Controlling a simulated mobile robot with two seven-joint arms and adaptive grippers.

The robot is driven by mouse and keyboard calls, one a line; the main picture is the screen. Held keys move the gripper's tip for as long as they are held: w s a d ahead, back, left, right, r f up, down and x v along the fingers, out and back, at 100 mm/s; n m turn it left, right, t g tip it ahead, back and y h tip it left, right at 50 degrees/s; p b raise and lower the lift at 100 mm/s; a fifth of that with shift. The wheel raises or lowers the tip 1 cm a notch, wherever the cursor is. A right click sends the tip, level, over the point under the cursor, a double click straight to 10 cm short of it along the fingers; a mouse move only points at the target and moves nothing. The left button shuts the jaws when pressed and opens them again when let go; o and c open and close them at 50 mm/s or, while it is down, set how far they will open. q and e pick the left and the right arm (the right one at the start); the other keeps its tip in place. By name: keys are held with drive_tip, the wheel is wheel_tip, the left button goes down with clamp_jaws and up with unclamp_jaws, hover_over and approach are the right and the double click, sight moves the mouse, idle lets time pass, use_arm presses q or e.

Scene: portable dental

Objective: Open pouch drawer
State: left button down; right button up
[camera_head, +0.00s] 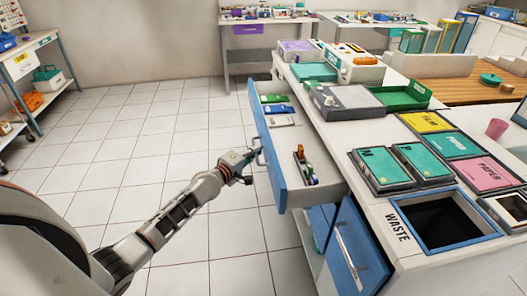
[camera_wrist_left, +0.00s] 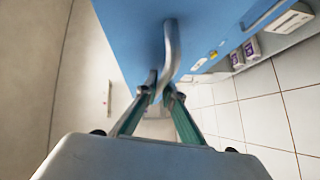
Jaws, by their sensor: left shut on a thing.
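The drawer, with a blue front (camera_head: 267,150), stands pulled well out of the white cabinet on its left side. Inside it lie green, blue and white packets (camera_head: 278,110) at the far end and small orange, red and green items (camera_head: 304,167) nearer. My left gripper (camera_head: 246,164) is at the drawer's outer face, shut on its metal handle (camera_head: 258,157). In the left wrist view the fingers (camera_wrist_left: 159,90) close around the lower part of the curved grey handle (camera_wrist_left: 173,45) on the blue front (camera_wrist_left: 140,35). My right gripper is not in view.
The counter holds teal boxes (camera_head: 381,168), a waste opening (camera_head: 440,222), a green tray (camera_head: 402,98) and a grey box (camera_head: 346,102). The tiled floor (camera_head: 130,150) left of the drawer is clear.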

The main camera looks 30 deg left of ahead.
use_arm(q)
drive_tip(key=s+a, duration=0.1)
drive_tip(key=a, duration=0.1)
drive_tip(key=s+a, duration=0.2)
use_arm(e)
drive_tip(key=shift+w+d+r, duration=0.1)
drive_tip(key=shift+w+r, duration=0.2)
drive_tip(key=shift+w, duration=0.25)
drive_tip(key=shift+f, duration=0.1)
use_arm(q)
drive_tip(key=c, duration=2.4)
unclamp_jaws()
drive_tip(key=shift+c, duration=0.2)
drive_tip(key=s+a+r, duration=0.1)
drive_tip(key=s, duration=1.1)
drive_tip(key=shift+a+r, duration=0.3)
drive_tip(key=shift+r, duration=0.05)
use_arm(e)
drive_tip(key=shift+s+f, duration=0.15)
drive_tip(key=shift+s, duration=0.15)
